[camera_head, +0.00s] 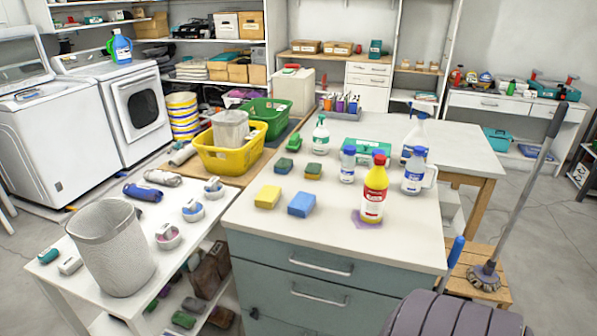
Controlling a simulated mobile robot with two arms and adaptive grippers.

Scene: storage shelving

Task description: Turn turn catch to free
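I cannot make out a turn catch with certainty. A small dark fitting (254,313) sits on the front of the blue-grey cabinet (300,290), low at its left side below the drawers. It is too small to tell its shape or which way it is turned. The cabinet's upper drawer handle (321,268) and lower drawer handle (319,297) are light metal bars, and both drawers look shut.
The cabinet's white top holds a yellow sponge (267,196), a blue sponge (301,204) and bottles, including a yellow one (374,193). A white side table (60,293) with a grey bin (111,248) stands left.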

